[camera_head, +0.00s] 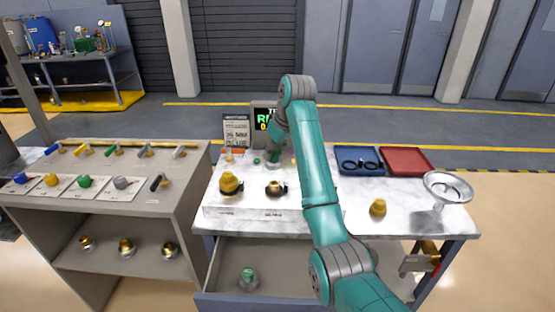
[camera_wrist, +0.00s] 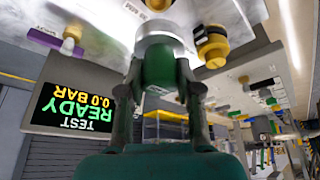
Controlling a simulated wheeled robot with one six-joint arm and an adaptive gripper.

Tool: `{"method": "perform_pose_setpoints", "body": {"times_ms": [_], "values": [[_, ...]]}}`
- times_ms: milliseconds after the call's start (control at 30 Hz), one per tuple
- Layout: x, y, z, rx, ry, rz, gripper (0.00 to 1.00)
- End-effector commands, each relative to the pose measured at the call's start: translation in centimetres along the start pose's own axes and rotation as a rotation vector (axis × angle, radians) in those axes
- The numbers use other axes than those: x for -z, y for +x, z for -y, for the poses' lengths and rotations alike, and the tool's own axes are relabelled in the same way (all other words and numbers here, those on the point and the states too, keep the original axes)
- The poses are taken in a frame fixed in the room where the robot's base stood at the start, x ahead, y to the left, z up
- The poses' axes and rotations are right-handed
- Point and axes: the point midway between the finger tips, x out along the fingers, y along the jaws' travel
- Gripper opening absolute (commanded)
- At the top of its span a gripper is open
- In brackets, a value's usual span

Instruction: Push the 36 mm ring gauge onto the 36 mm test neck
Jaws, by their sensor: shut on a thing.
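My gripper (camera_head: 273,157) is over the back of the white marble bench top. In the wrist view my gripper (camera_wrist: 158,82) is shut on a green cylinder with a wide silver-grey collar (camera_wrist: 155,38), which looks like a ring gauge. Its size mark is not readable. The collar's far face is close to the bench surface; I cannot tell if it touches a neck there. Two brass fittings stand on the white board at the front: a solid one (camera_head: 229,182) and one with a dark collar (camera_head: 276,188). I cannot tell which neck is the 36 mm one.
A display (camera_wrist: 72,108) reads TEST READY 0.0 BAR. A sign (camera_head: 236,131) beside it shows 36 MM. A blue tray (camera_head: 346,169), a red tray (camera_head: 407,160), a brass piece (camera_head: 378,208) and a silver dish (camera_head: 448,186) are at right. The open drawer (camera_head: 290,265) holds a green-topped piece.

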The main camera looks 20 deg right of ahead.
Motion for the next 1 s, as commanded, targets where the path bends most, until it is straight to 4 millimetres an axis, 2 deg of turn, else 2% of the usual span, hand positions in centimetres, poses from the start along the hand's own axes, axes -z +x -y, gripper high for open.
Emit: {"method": "perform_pose_setpoints", "body": {"times_ms": [467,1000], "values": [[-0.2,0.4,0.0,0.002,0.000,0.000,0.00],[-1.8,4.1,0.0,0.002,0.001,0.001,0.00]]}}
